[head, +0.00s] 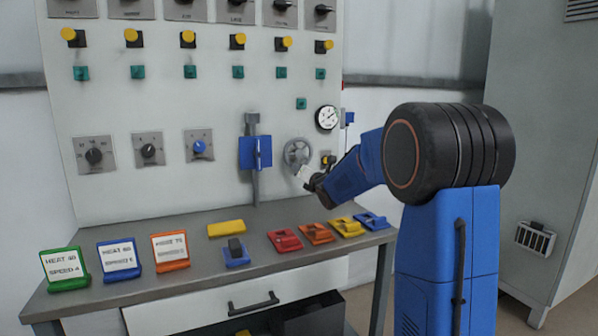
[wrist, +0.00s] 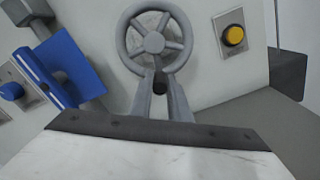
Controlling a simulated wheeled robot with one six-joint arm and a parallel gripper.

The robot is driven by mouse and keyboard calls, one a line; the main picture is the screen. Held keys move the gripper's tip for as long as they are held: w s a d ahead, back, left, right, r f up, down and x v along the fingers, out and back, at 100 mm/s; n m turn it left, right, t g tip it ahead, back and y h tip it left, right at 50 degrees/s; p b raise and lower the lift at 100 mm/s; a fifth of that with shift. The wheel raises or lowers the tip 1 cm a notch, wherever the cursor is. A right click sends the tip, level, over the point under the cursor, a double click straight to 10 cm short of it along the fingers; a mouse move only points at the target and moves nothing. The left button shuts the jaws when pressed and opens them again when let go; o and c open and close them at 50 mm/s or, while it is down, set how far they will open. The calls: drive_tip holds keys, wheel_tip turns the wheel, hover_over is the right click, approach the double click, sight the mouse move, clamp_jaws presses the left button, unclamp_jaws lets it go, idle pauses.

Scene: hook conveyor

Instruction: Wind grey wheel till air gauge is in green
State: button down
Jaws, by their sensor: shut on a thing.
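The grey wheel (head: 297,151) is mounted upright on the panel, right of the blue lever block. It also shows in the wrist view (wrist: 154,42) as a spoked ring with a round hub. My gripper (head: 304,174) reaches it from the lower right. The air gauge (head: 327,118) is a round white dial above and right of the wheel. Its needle and any green band are too small to read.
A yellow button (wrist: 233,36) sits right of the wheel. The blue lever block (head: 254,152) is on its left. Below, the grey bench (head: 140,243) bears red, orange, yellow and blue pieces and several label stands. A grey cabinet (head: 545,130) stands at right.

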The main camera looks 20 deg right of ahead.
drive_tip(key=shift+d+f, duration=0.1)
idle(0.4)
drive_tip(key=c, duration=1.7)
unclamp_jaws()
drive_tip(key=shift+o, duration=0.2)
drive_tip(key=s, duration=1.7)
drive_tip(key=shift+s, duration=0.25)
